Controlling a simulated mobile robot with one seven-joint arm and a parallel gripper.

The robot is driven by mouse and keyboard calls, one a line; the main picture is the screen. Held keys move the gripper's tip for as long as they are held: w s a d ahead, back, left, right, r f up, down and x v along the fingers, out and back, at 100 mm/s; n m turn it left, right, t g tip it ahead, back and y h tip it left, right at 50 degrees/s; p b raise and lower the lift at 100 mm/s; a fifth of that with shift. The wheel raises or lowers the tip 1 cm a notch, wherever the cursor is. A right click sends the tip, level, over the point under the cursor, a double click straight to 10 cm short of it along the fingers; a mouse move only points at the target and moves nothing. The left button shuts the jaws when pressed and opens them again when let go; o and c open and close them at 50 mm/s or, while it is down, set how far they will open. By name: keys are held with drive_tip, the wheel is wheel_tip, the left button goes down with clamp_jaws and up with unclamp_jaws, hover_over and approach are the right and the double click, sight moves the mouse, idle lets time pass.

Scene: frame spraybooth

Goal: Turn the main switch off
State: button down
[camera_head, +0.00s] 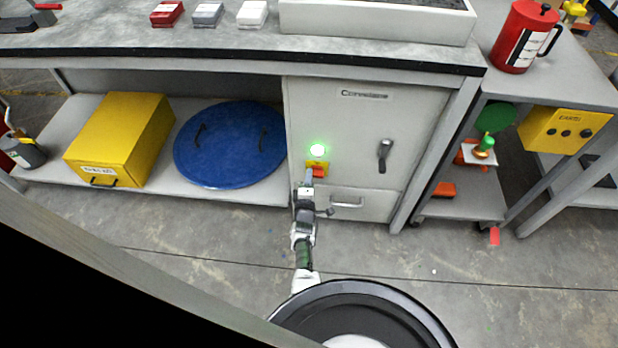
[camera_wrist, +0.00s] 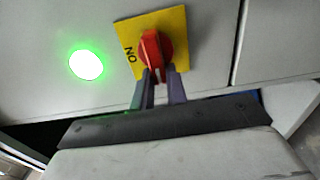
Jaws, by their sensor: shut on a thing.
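The main switch is a red rotary knob (camera_wrist: 152,50) on a yellow plate (camera_wrist: 180,28) on the grey cabinet front. The word ON shows on the plate's left side in the wrist view. In the head view the switch plate (camera_head: 323,166) sits just below a lit green lamp (camera_head: 317,150), partly hidden by my gripper. The lamp (camera_wrist: 86,64) glows left of the plate in the wrist view. My gripper (camera_wrist: 158,76) has its two fingers closed around the lower part of the knob. In the head view my gripper (camera_head: 312,178) reaches up to the switch from below.
The grey cabinet (camera_head: 418,120) also carries a dark lever handle (camera_head: 385,154) right of the switch and a drawer handle (camera_head: 347,204) below. A blue round lid (camera_head: 230,150) and a yellow box (camera_head: 120,135) lie on the shelf to the left.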

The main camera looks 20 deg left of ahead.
drive_tip(key=shift+r, duration=0.1)
drive_tip(key=c, duration=1.4)
unclamp_jaws()
drive_tip(key=p+v, duration=0.8)
drive_tip(key=v, duration=0.5)
drive_tip(key=shift+s, duration=0.35)
drive_tip(key=shift+d, duration=0.1)
